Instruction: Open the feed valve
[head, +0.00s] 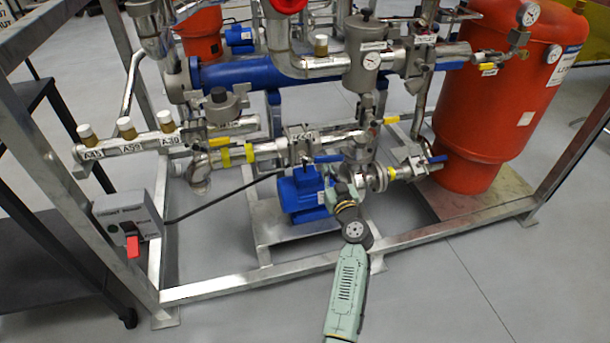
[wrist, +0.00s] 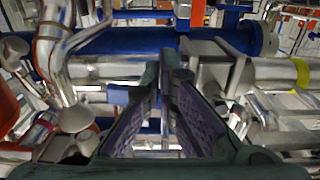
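No valve carries a label I can read as "feed", so I cannot tell which is the feed valve. Another blue lever (head: 327,158) is just above and left of my gripper. A yellow lever (head: 390,119) is higher on the pipework. My gripper (head: 345,180) is in front of the low pipes, right of the blue pump. In the wrist view, my fingers (wrist: 160,85) stand apart with a narrow gap, and I see nothing held between them.
A steel frame rail (head: 270,283) runs low across the front of the skid. The blue pump (head: 302,192) sits behind it. The orange tank (head: 492,100) stands right. A grey switch box with a red handle (head: 130,225) is on the left post. Open floor lies in front.

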